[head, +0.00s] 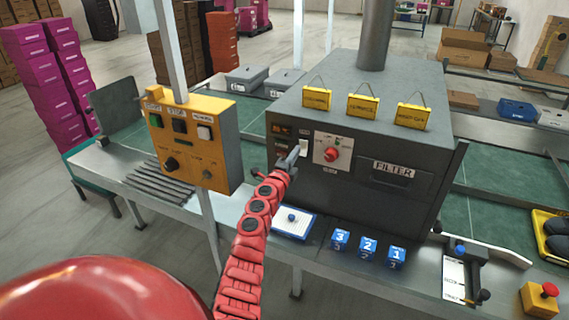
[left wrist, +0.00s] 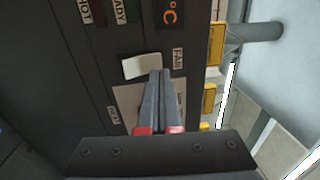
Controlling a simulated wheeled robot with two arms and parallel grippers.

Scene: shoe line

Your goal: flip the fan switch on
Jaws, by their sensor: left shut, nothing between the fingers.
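The fan switch is a white rocker (left wrist: 142,67) beside the FAN label (left wrist: 178,59) in the left wrist view. In the head view the white switch (head: 303,147) sits on the front of the dark grey machine (head: 290,105), left of a red knob. My left gripper (left wrist: 160,75) is shut and empty. Its fingertips are right at the switch's lower edge in the left wrist view; I cannot tell whether they touch. In the head view my left gripper (head: 291,155) points at the panel just beside the switch. My right gripper is not in view.
A red knob (head: 332,154) is on a white plate right of the switch. A FILTER drawer (head: 401,178) is further right. A yellow control box (head: 190,140) stands left of the machine.

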